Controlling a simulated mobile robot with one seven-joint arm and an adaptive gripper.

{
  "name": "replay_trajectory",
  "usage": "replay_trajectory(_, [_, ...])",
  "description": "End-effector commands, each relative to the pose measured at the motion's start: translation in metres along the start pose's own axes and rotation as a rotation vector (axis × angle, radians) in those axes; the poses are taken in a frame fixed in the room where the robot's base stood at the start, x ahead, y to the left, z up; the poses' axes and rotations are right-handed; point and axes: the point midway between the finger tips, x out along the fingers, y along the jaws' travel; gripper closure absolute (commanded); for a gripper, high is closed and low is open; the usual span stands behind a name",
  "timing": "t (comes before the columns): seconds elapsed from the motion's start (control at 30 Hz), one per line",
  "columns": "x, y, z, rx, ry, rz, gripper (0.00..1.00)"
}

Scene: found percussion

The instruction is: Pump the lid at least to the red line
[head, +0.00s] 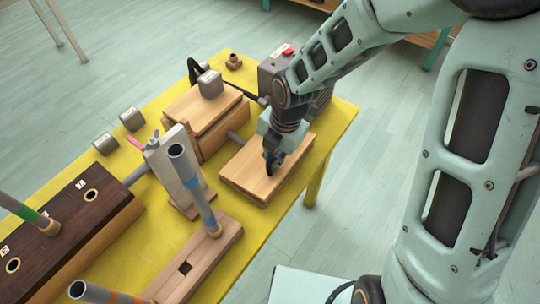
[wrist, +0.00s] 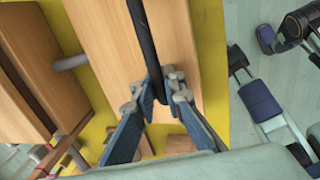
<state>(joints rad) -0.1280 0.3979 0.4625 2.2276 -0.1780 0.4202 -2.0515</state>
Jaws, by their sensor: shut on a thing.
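A light wooden lid or board (head: 245,172) lies near the right edge of the yellow table, and in the wrist view its pale wood (wrist: 180,45) fills the upper middle. A black strap or handle (wrist: 146,48) runs over it. My gripper (head: 272,160) is right above this board. In the wrist view my gripper (wrist: 160,94) has its fingertips closed around the black handle. The far end of the handle is out of the wrist view. I cannot make out a red line in either view.
A wooden box (head: 200,110) with a grey block (head: 210,83) on it stands left of the board. A grey box with a red button (head: 288,51) stands behind. Grey tubes, a dark panel (head: 75,215) and grey blocks occupy the left of the yellow table (head: 255,215).

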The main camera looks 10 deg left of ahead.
Motion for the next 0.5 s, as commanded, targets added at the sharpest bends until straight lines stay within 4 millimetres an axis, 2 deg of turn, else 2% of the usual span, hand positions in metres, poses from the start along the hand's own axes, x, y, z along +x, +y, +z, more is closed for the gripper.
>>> replay_trajectory(0.27, [0.002, -0.005, -0.001, 0.002, 0.005, -0.01, 1.0])
replay_trajectory(0.5, [0.014, -0.014, -0.001, 0.003, 0.005, -0.012, 1.0])
